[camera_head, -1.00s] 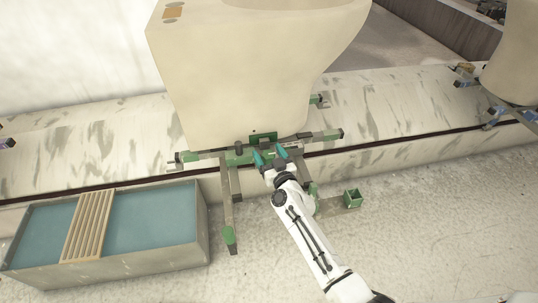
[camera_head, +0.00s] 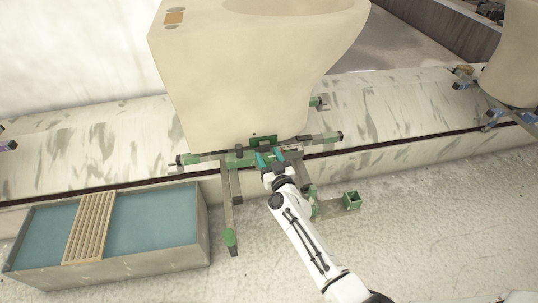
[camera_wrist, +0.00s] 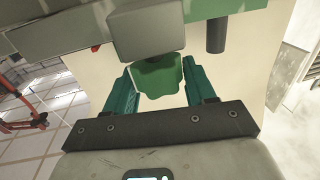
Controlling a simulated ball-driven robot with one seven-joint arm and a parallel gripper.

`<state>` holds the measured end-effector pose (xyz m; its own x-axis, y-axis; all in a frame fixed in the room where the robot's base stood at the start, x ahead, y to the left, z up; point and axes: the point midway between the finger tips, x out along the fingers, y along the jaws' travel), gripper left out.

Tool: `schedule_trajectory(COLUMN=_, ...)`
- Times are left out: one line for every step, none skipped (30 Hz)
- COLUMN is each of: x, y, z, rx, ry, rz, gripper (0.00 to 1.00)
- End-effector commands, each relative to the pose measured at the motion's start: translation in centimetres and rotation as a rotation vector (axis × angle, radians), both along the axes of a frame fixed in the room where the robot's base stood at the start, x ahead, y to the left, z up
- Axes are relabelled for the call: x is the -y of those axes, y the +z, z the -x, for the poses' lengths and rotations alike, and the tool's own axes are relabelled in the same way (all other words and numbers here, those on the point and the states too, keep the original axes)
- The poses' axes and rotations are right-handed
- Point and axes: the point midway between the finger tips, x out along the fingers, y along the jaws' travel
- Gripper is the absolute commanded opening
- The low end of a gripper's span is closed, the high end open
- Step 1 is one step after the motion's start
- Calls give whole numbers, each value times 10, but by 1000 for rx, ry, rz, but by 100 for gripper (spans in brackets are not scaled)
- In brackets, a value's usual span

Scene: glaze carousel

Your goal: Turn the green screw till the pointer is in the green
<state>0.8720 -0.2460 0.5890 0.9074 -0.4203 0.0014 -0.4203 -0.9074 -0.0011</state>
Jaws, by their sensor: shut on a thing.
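The green screw (camera_wrist: 158,78) shows in the wrist view as a lobed green knob under a grey block. My gripper (camera_wrist: 158,68) has one teal finger on each side of it and is shut on it. In the head view my gripper (camera_head: 269,156) is at the front of the green and grey stand (camera_head: 236,159), under the big cream vessel (camera_head: 250,90). The screw is hidden or too small to tell there. I cannot make out the pointer or its green zone in either view.
A trough of blue-green liquid (camera_head: 150,222) with a slatted board (camera_head: 90,228) stands at the left. A small green open box (camera_head: 351,199) is right of my arm. A dark cylindrical peg (camera_wrist: 216,35) hangs right of the screw. The floor at front right is clear.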

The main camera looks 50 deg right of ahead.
Motion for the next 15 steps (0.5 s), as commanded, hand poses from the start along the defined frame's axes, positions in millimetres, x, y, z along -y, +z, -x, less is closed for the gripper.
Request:
schedule_trajectory(x=0, y=5, z=0, rx=-3, ry=-17, rz=0, gripper=24)
schedule_trajectory(x=0, y=6, z=0, rx=-4, ry=-29, rz=-1, gripper=24)
schedule_trajectory(x=0, y=7, z=0, rx=-4, ry=-47, rz=-1, gripper=24)
schedule_trajectory(x=0, y=7, z=0, rx=-4, ry=-61, rz=-1, gripper=24)
schedule_trajectory(x=0, y=7, z=0, rx=-5, ry=-75, rz=-1, gripper=24)
schedule_trajectory(x=0, y=7, z=0, rx=-5, ry=-98, rz=-1, gripper=24)
schedule_trajectory(x=0, y=8, z=0, rx=-5, ry=-115, rz=-1, gripper=24)
schedule_trajectory(x=-1, y=8, z=0, rx=-5, ry=-133, rz=-1, gripper=24)
schedule_trajectory(x=-1, y=7, z=0, rx=-5, ry=-159, rz=0, gripper=24)
schedule_trajectory(x=-1, y=7, z=-1, rx=-4, ry=-178, rz=-1, gripper=24)
schedule_trajectory(x=-1, y=7, z=0, rx=-5, ry=-199, rz=-2, gripper=24)
schedule_trajectory(x=-1, y=6, z=-1, rx=-4, ry=-227, rz=-2, gripper=24)
schedule_trajectory(x=-1, y=6, z=-1, rx=-4, ry=-247, rz=-2, gripper=24)
schedule_trajectory(x=-1, y=5, z=-1, rx=-5, ry=-270, rz=-3, gripper=24)
schedule_trajectory(x=-1, y=4, z=-1, rx=-4, ry=-301, rz=-2, gripper=24)
